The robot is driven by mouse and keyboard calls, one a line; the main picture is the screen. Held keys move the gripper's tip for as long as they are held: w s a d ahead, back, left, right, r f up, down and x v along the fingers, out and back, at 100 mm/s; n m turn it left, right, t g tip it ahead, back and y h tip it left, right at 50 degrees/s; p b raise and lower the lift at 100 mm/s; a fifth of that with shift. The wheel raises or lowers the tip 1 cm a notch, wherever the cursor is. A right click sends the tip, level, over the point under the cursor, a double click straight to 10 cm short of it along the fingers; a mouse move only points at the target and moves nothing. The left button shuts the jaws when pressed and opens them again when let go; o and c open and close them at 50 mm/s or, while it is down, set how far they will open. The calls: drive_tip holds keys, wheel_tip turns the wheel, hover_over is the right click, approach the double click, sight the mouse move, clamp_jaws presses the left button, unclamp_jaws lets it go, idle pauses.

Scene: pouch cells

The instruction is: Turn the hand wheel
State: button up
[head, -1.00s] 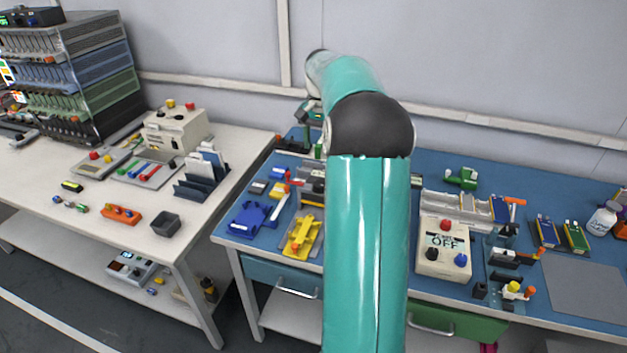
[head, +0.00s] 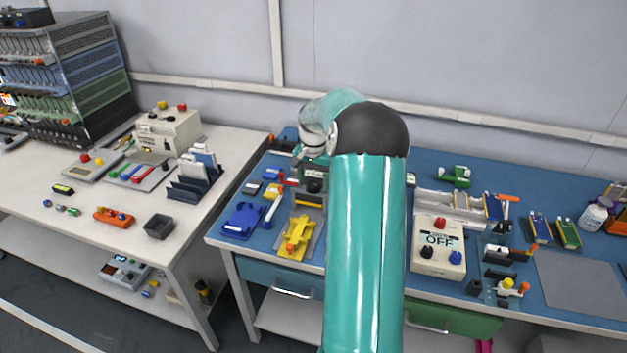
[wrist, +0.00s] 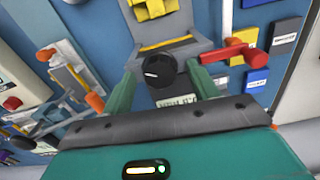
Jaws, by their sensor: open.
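A black round knob with a white mark (wrist: 160,72), which looks like the hand wheel, sits on a grey fixture (wrist: 180,28) in the wrist view. My gripper (wrist: 162,77) is open, with one green finger on each side of the knob. I cannot tell whether either finger touches it. A red handle (wrist: 232,53) sticks out just beside the right finger in the wrist view. In the head view, my arm comes down over the fixture at the back of the blue table, and the fingers are hard to make out.
A yellow part (head: 298,236) lies in front of the fixture, with a blue part (head: 243,220) left of it. A control box (head: 437,246) reading OFF stands to the right. A grey mat (head: 583,283) lies at the far right. A white table (head: 90,235) stands left.

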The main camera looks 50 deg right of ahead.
drive_tip(key=c, duration=1)
drive_tip(key=shift+n, duration=0.4)
drive_tip(key=n, duration=1.1)
drive_tip(key=o, duration=1)
